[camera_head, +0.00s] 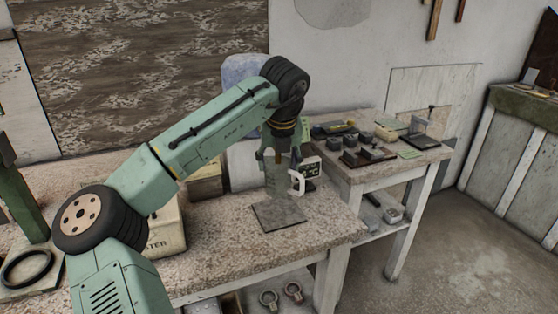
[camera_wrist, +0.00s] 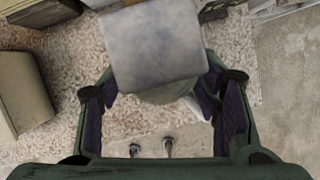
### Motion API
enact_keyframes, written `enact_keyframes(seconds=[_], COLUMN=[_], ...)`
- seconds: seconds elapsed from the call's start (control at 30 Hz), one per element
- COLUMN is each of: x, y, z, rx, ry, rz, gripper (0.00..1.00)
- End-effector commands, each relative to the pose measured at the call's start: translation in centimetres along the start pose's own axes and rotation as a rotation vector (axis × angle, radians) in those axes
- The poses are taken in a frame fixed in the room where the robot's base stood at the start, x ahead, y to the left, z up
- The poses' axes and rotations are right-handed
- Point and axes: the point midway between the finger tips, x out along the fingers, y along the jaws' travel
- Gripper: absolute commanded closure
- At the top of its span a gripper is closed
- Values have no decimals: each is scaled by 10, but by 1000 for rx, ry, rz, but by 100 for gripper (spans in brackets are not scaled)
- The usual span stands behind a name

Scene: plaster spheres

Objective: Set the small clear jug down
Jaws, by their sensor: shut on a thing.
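The small clear jug (camera_head: 278,181) hangs upright from my gripper (camera_head: 278,160) in the head view, above the back part of a grey square slab (camera_head: 281,217) on the speckled bench. Its see-through body is faint, and I cannot tell whether its base touches the slab. A white loop like a handle shows at its right side. In the wrist view my gripper (camera_wrist: 162,112) has its fingers on either side of the jug (camera_wrist: 167,93), whose rounded outline is only partly clear. The slab (camera_wrist: 152,45) lies beyond it.
The speckled bench top (camera_head: 215,240) is clear in front of and left of the slab. A cream box (camera_head: 165,230) stands to the left. A lower side table (camera_head: 350,174) on the right holds several small dark blocks. A dial device (camera_head: 310,171) stands close behind the jug.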

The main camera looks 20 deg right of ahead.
Motion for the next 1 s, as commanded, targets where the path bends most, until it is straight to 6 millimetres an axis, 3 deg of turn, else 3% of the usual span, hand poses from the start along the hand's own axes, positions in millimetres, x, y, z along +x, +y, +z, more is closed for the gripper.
enact_keyframes(seconds=[0.1,0.6,1.0], x=[-1,47,52], y=[-1,0,0], z=[0,-19,-21], rx=[10,8,8], ry=[-7,-7,-8], rz=[-3,-1,-1], gripper=[86,86,86])
